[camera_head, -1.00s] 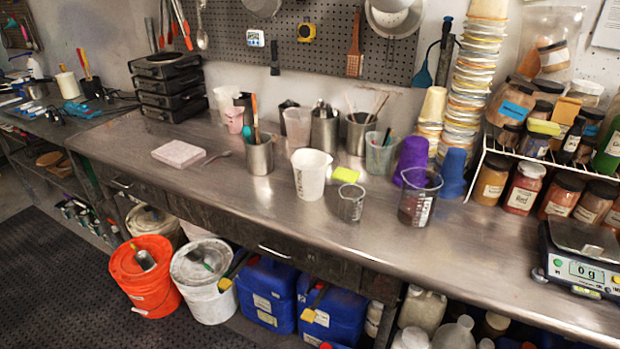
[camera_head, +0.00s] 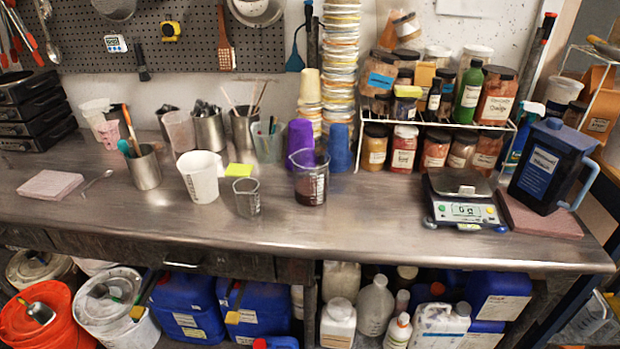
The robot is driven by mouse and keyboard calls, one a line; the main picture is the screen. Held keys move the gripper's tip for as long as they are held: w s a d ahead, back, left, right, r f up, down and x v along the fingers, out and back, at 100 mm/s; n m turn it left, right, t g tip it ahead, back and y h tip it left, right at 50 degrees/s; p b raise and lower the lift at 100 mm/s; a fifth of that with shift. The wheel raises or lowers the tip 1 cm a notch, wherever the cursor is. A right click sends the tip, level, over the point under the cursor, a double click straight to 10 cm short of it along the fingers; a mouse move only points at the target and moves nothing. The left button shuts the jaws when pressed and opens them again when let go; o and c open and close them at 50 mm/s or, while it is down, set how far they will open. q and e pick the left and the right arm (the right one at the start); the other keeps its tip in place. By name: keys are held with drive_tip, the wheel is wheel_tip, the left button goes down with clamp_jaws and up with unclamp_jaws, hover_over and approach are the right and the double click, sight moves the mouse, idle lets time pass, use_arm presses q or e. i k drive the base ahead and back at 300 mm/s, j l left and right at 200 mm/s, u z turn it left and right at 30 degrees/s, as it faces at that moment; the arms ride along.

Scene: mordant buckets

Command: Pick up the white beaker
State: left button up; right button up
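The white beaker (camera_head: 199,178) stands upright on the steel bench, left of the middle in the head view. It is open at the top, with dark marks low on its side. A small clear measuring cup (camera_head: 247,197) stands to its right, and a yellow sponge or note (camera_head: 239,170) lies just behind, between them. A steel cup with tools (camera_head: 144,167) stands to its left. Neither of my grippers shows in the head view.
The steel bench (camera_head: 330,235) is clear along its front. A beaker with dark liquid (camera_head: 309,178) and purple cups (camera_head: 300,138) stand to the right. A scale (camera_head: 463,205) reading 0 g and a dark blue jug (camera_head: 548,168) stand farther right. Steel containers with utensils stand behind.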

sight(201, 179)
drive_tip(key=j+z, duration=0.35)
drive_tip(key=j, duration=0.65)
drive_tip(key=j+z, duration=0.4)
drive_tip(key=j, duration=0.65)
drive_tip(key=k, duration=0.05)
